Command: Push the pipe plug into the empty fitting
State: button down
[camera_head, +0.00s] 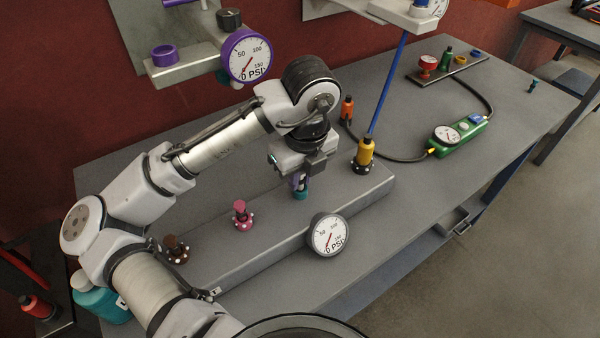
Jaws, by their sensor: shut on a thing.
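My gripper (300,180) points down over the long grey block (225,262) and is shut on a small, partly hidden piece. A short teal part (300,195) shows directly below the fingertips at the block's top. I cannot tell whether it is the empty fitting or part of the held piece, or whether plug and fitting touch. On the same block stand a brown fitting (176,250), a pink fitting (241,214) and a yellow fitting (365,155) with a blue pipe (389,82).
A round gauge (328,235) is at the block's front side. A green gauge box (458,136) with a black hose lies to the right. A shelf with a purple-rimmed gauge (249,57) hangs behind my arm. The grey table (520,105) is mostly clear at the right.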

jog(key=shift+s+f+b, duration=0.3)
jog(key=shift+f+b, duration=0.25)
jog(key=shift+f, duration=0.3)
jog(key=c, duration=1.3)
grip_release()
jog(key=shift+d, duration=0.1)
jog(key=shift+c, duration=0.4)
jog(key=shift+r, duration=0.4)
jog(key=shift+o, duration=0.3)
notch_tip(320, 180, up, 14)
jog(key=s, duration=0.1)
jog(key=shift+s+d, duration=0.15)
jog(key=shift+d, duration=0.25)
jog(key=shift+r, duration=0.1)
jog(key=shift+s, duration=0.1)
